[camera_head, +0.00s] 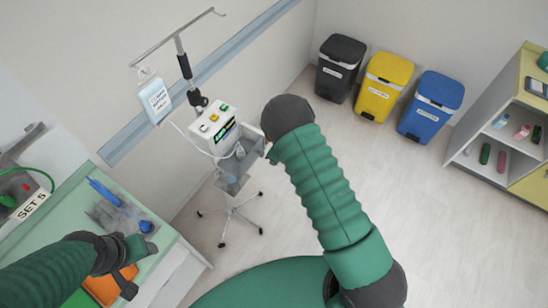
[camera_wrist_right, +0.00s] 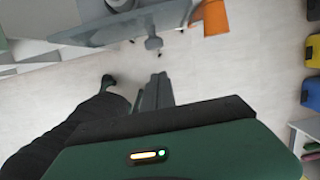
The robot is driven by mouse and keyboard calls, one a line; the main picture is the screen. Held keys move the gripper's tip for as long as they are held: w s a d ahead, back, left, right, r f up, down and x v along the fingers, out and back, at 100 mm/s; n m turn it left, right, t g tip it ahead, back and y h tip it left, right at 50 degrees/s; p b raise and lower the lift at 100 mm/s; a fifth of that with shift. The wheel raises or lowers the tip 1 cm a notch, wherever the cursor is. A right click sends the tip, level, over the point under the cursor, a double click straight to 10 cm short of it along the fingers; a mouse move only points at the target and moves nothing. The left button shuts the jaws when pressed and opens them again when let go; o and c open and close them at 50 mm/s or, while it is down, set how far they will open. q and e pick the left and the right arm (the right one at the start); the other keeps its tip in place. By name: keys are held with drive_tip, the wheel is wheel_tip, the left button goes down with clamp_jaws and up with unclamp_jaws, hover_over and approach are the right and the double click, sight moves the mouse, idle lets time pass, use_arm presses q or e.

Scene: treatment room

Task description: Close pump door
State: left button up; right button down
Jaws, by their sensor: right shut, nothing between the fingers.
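The pump (camera_head: 218,128), a white box with a green-lit display, is mounted on a wheeled pole stand. Its door (camera_head: 232,172) is a see-through grey panel hanging open below and in front of the body. A see-through panel that looks like the door crosses the top of the right wrist view (camera_wrist_right: 115,28). My right gripper (camera_wrist_right: 158,82) is shut and empty, below that panel in the picture, with no contact visible. In the head view it is mostly hidden behind my right arm, by the pump's right side. My left gripper (camera_head: 142,268) is open over the counter at lower left.
An IV bag (camera_head: 155,98) hangs from the pole left of the pump. The counter (camera_head: 150,270) holds an orange tray (camera_head: 108,288) and blue items (camera_head: 103,190). Black, yellow and blue bins (camera_head: 430,105) stand at the back. Floor right of the stand is clear.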

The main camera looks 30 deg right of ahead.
use_arm(q)
drive_tip(key=s+d+b, duration=0.1)
drive_tip(key=s+d, duration=0.1)
drive_tip(key=d, duration=0.2)
drive_tip(key=w+a+f+b, duration=0.1)
drive_tip(key=w+a+f, duration=0.1)
drive_tip(key=a, duration=0.3)
use_arm(e)
wheel_tip(320, 180, up, 12)
drive_tip(key=s+d+m+t+h+b, duration=0.2)
drive_tip(key=m+t+b, duration=0.4)
drive_tip(key=m, duration=1.7)
use_arm(q)
wheel_tip(320, 180, down, 11)
drive_tip(key=d+b, duration=0.1)
drive_tip(key=b, duration=0.4)
drive_tip(key=shift+s+d, duration=0.3)
drive_tip(key=shift+s, duration=0.05)
use_arm(e)
drive_tip(key=s+a+f+m+g, duration=0.2)
drive_tip(key=s+a+m+g, duration=0.1)
drive_tip(key=s+m, duration=0.6)
drive_tip(key=s+a+f+m+g, duration=0.2)
drive_tip(key=s+a+m, duration=0.4)
drive_tip(key=s+m, duration=0.4)
drive_tip(key=shift+g+y, duration=0.3)
drive_tip(key=shift+g, duration=0.1)
